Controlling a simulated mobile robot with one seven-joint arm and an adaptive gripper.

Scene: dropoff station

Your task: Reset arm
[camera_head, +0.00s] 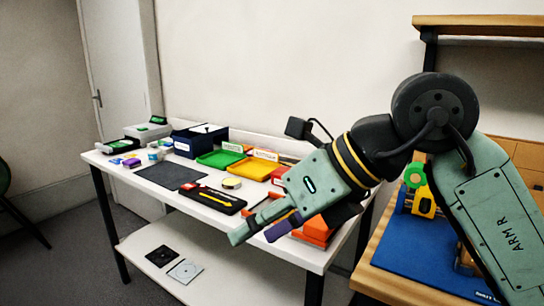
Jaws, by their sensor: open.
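My arm (490,215) comes in from the right edge, bends at a dark round joint and slopes down to the left. My gripper (258,231) is at its end, over the right front part of the white table (290,252). Its fingers point down and left. The gripper is open, and I see nothing held in it. It hides part of the red and orange items at the table's right end.
The table bears a dark mat (170,176), a black case (212,199), a green tray (221,158), a yellow tray (252,168), a red-orange bin (318,231) and a dark blue box (196,142). A wooden bench with a blue mat (415,245) stands at right.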

